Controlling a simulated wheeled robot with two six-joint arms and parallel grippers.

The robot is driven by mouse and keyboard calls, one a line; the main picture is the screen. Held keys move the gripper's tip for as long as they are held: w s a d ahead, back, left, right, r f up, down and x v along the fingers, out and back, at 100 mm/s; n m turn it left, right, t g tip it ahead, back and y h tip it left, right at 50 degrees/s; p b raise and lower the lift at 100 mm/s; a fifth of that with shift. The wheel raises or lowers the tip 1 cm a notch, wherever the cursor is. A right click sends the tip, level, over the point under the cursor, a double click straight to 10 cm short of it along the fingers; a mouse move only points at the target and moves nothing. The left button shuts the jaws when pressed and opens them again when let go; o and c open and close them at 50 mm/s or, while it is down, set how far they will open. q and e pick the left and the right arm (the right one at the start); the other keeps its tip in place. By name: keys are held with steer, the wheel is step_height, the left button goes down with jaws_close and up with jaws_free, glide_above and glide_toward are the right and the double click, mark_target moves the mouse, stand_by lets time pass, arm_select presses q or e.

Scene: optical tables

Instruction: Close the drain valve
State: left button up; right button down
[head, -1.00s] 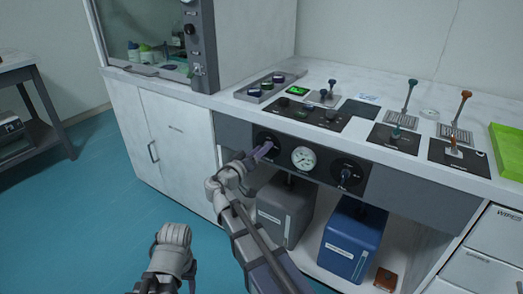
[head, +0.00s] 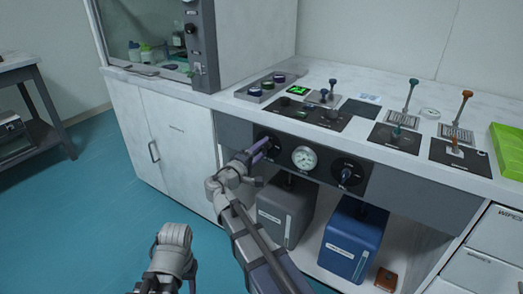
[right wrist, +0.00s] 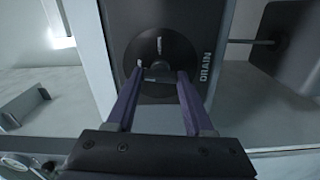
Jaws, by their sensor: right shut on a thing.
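The drain valve (right wrist: 158,50) is a round black dial with white marks and the word DRAIN beside it in the right wrist view. In the head view, it is the left dial (head: 266,136) on the grey front panel, partly hidden by my gripper. My right gripper (head: 267,143) reaches it from the front. In the right wrist view, the purple fingers of my right gripper (right wrist: 160,74) are on either side of the small dark handle (right wrist: 158,77) and shut on it.
A white gauge (head: 304,158) sits just right of the valve, then another black dial (head: 347,171). A grey container (head: 285,212) and a blue container (head: 352,243) stand under the panel. Levers and switches stand on the bench top (head: 225,97).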

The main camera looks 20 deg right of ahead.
steer(key=shift+n, duration=0.7)
steer(key=shift+c, duration=1.4)
jaws_free()
steer(key=v, duration=0.7)
steer(key=shift+s+a, duration=0.25)
steer(key=shift+a, duration=0.1)
